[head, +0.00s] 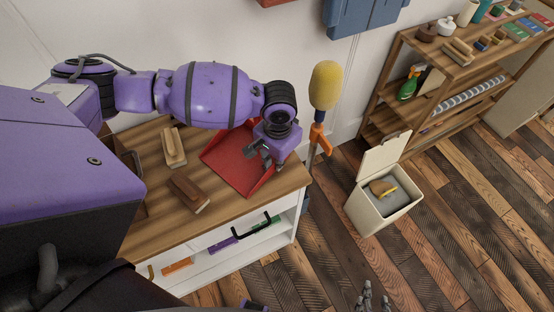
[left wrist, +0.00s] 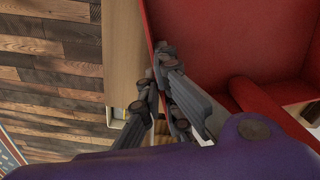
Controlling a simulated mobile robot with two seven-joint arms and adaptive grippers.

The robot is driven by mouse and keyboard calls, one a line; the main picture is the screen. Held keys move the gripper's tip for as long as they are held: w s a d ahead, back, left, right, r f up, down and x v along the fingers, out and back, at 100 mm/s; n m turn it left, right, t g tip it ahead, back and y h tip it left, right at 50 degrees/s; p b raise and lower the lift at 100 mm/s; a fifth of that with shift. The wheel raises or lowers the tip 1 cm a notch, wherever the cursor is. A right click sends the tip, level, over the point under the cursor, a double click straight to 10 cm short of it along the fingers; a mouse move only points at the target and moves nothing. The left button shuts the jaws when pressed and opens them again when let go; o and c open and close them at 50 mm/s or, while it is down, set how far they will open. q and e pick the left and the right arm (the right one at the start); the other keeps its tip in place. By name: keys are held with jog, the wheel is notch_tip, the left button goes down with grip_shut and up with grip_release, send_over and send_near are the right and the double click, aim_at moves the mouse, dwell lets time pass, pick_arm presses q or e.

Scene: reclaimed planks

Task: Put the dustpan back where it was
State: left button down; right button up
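The red dustpan (head: 224,156) is at the right end of the wooden cabinet top, its lower corner near the front edge. I cannot tell whether it rests fully on the wood. My left gripper (head: 264,158) is over its right side and hides part of it. In the left wrist view the fingers (left wrist: 157,72) are close together on either side of the thin rim of the dustpan (left wrist: 205,35), and look closed on it. A red handle-like bar runs beside them. My right gripper (head: 372,298) shows only its fingertips, spread and empty, over the floor at the bottom edge.
Two brushes (head: 173,147) (head: 189,192) lie on the cabinet top (head: 225,215). A yellow-headed duster (head: 325,86) stands at the cabinet's right end. An open cream bin (head: 377,205) stands on the plank floor. A shelf (head: 437,75) holds several items. Floor at lower right is clear.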

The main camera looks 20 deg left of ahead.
pick_arm(q)
jog(key=c, duration=2)
grip_release()
jog(key=shift+f, duration=0.15)
notch_tip(320, 180, up, 12)
jog(key=shift+d+r+p, duration=0.15)
jog(key=shift+r+p, duration=0.05)
jog(key=shift+p, duration=0.35)
